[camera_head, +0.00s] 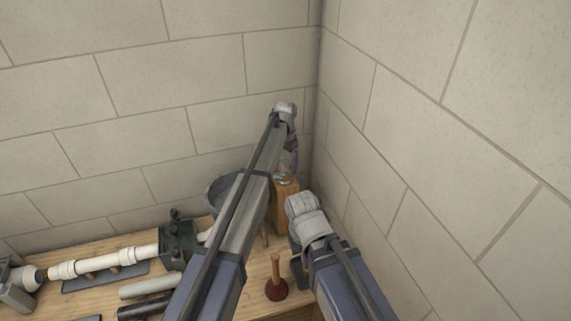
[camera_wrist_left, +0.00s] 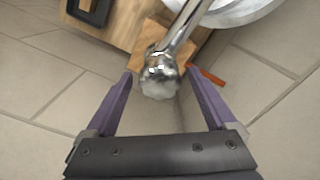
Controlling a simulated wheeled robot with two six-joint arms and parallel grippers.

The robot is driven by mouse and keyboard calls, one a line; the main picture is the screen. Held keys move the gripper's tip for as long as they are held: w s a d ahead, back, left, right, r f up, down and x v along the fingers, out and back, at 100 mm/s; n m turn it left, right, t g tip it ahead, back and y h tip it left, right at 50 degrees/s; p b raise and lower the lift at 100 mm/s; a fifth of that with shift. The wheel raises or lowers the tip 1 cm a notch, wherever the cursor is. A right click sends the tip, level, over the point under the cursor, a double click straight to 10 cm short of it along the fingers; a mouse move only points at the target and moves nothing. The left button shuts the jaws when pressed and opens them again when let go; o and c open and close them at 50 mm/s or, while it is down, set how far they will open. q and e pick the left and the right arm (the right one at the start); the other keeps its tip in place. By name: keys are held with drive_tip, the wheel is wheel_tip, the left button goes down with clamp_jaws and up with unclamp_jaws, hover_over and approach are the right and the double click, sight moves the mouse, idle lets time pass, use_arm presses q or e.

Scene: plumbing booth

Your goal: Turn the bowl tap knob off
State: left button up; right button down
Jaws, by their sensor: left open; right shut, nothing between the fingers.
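The tap in the left wrist view is a shiny chrome pipe (camera_wrist_left: 182,32) ending in a rounded knob (camera_wrist_left: 160,82). My left gripper (camera_wrist_left: 160,76) is open, with its purple fingertips on either side of the knob; a gap shows at each side. The grey bowl (camera_head: 219,191) stands behind my left arm in the head view, and its rim (camera_wrist_left: 238,12) shows in the left wrist view. In the head view my left gripper (camera_head: 290,158) is small and partly hidden by its arm. My right gripper (camera_head: 299,270) is low, right of the plunger, mostly hidden behind its wrist; it is shut and empty.
A wooden block (camera_head: 286,210) stands by the tap near the wall corner. A red plunger (camera_head: 276,290) stands on the wooden bench. White pipes (camera_head: 105,263) and a dark vise (camera_head: 177,243) lie left. A red-orange bar (camera_wrist_left: 208,76) is close to one left fingertip. Walls close the back and right.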

sight(285, 162)
use_arm(q)
drive_tip(key=shift+r+p, duration=3.85)
drive_tip(key=shift+r, duration=0.05)
drive_tip(key=s+a+n, duration=0.3)
drive_tip(key=s+a, duration=0.3)
drive_tip(key=s, duration=0.5)
drive_tip(key=s+a+n, duration=0.2)
drive_tip(key=s+a, duration=0.3)
drive_tip(key=s, duration=0.7)
drive_tip(key=s+a+n, duration=0.3)
drive_tip(key=s+a, duration=0.3)
drive_tip(key=s, duration=0.5)
drive_tip(key=s+d+f+m+b, duration=0.1)
drive_tip(key=s+d+f+b, duration=0.1)
drive_tip(key=f+b, duration=0.5)
drive_tip(key=s+d+f+m+b, duration=0.1)
drive_tip(key=s+d+f+b, duration=0.1)
drive_tip(key=d+f+b, duration=0.3)
drive_tip(key=s+d+f+m+y+b, duration=0.1)
drive_tip(key=d+f+m+b, duration=0.1)
drive_tip(key=f+b, duration=0.8)
drive_tip(key=shift+s+d+f+b, duration=0.3)
drive_tip(key=shift+s+d, duration=0.1)
drive_tip(key=shift+d, duration=0.5)
